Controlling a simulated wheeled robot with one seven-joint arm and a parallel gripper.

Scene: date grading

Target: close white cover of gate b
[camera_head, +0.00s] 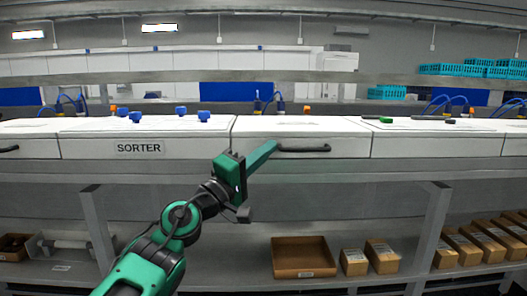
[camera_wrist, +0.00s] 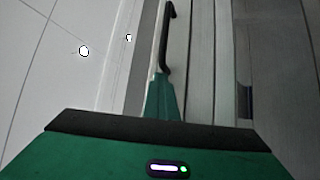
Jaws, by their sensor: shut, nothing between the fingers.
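A white cover (camera_head: 345,138) with a black bar handle (camera_head: 305,149) on its front face is in the middle of the head view, right of the section marked SORTER. It looks level with its neighbours; I cannot read a gate letter on it. My gripper (camera_head: 272,146) is shut and empty, its green fingers at the left end of the handle. In the wrist view the fingertips (camera_wrist: 160,78) meet or nearly meet the near end of the black handle (camera_wrist: 168,38). I cannot tell whether they touch it.
A SORTER section (camera_head: 90,147) with blue knobs adjoins on the left, another white section (camera_head: 435,146) on the right. Below is a shelf with an open brown tray (camera_head: 304,271) and several cardboard boxes (camera_head: 382,262). Table legs (camera_head: 434,225) stand at the sides. Space in front of the cover is clear.

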